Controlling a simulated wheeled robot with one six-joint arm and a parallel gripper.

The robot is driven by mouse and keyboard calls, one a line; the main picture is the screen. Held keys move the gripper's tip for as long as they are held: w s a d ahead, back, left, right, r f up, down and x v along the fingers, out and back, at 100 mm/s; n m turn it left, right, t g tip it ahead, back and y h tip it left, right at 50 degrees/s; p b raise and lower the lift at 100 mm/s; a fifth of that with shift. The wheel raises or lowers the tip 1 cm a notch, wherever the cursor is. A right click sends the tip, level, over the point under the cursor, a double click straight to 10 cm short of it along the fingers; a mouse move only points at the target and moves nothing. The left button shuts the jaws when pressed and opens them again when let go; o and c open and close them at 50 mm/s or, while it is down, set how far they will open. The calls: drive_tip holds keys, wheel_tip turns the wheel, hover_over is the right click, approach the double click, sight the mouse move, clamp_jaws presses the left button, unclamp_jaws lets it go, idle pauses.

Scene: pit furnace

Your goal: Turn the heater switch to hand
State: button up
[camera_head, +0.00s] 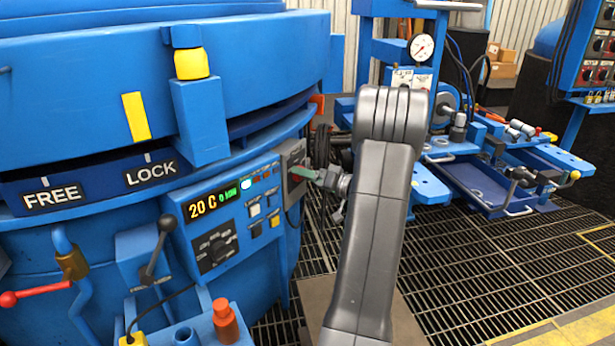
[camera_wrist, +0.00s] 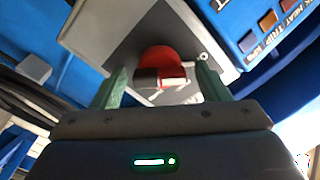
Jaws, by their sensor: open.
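A red rotary knob (camera_wrist: 160,62) with a pale and dark end sits on a grey plate (camera_wrist: 110,45) in the wrist view. In the head view its grey box (camera_head: 292,158) is at the right end of the blue control panel, and the knob is mostly hidden. My gripper (camera_head: 300,174) is at this box. In the wrist view my open gripper (camera_wrist: 162,75) has one green finger on each side of the knob, with gaps visible. No switch position label is readable.
The blue furnace body (camera_head: 70,85) fills the left side, with FREE and LOCK labels. A black-knobbed lever (camera_head: 158,245) and an orange-red bottle-shaped part (camera_head: 224,320) stand in front of the panel. A blue workbench (camera_head: 480,180) is behind at right, above open grating floor.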

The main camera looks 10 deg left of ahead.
drive_tip(key=c, duration=1)
drive_tip(key=shift+m, duration=0.5)
drive_tip(key=m+p, duration=0.1)
drive_tip(key=m, duration=0.2)
drive_tip(key=shift+m, duration=0.4)
drive_tip(key=m+p, duration=0.2)
drive_tip(key=m, duration=0.3)
drive_tip(key=shift+p, duration=0.35)
drive_tip(key=shift+o, duration=0.2)
drive_tip(key=m+p, duration=0.3)
drive_tip(key=m, duration=0.2)
drive_tip(key=m+p, duration=0.3)
drive_tip(key=m, duration=0.2)
drive_tip(key=shift+f, duration=0.2)
